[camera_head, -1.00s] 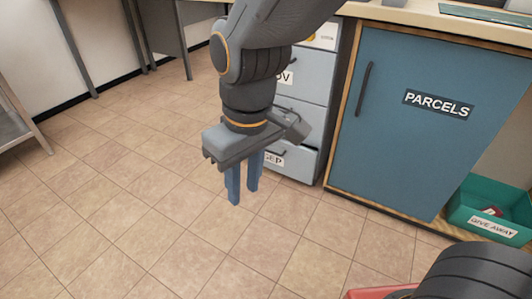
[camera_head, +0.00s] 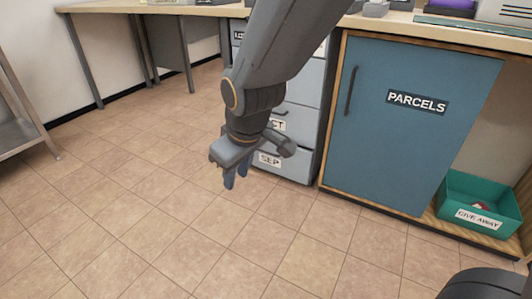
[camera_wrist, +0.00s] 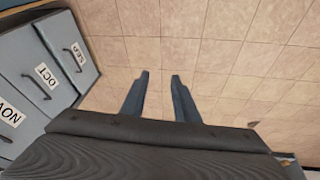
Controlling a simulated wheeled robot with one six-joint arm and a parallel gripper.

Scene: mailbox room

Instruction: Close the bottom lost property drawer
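A grey drawer cabinet stands left of the blue cupboard, with its drawers labelled by month. The bottom drawer, labelled SEP (camera_head: 292,170), is partly behind my arm in the head view. Its front, label and dark handle show in the wrist view (camera_wrist: 69,38), where it seems to stand out a little from the drawer above; how far is unclear. The OCT drawer (camera_head: 299,121) is above it. My gripper (camera_head: 236,183) points down in front of the cabinet, to the drawer's left in the head view. Its two fingers (camera_wrist: 160,78) are apart and empty, touching nothing.
The blue PARCELS cupboard (camera_head: 408,130) stands right of the drawers, under the counter (camera_head: 450,32). A green GIVE AWAY crate (camera_head: 480,205) is at the right. A metal table (camera_head: 18,135) stands at far left. The tiled floor (camera_head: 130,220) is clear.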

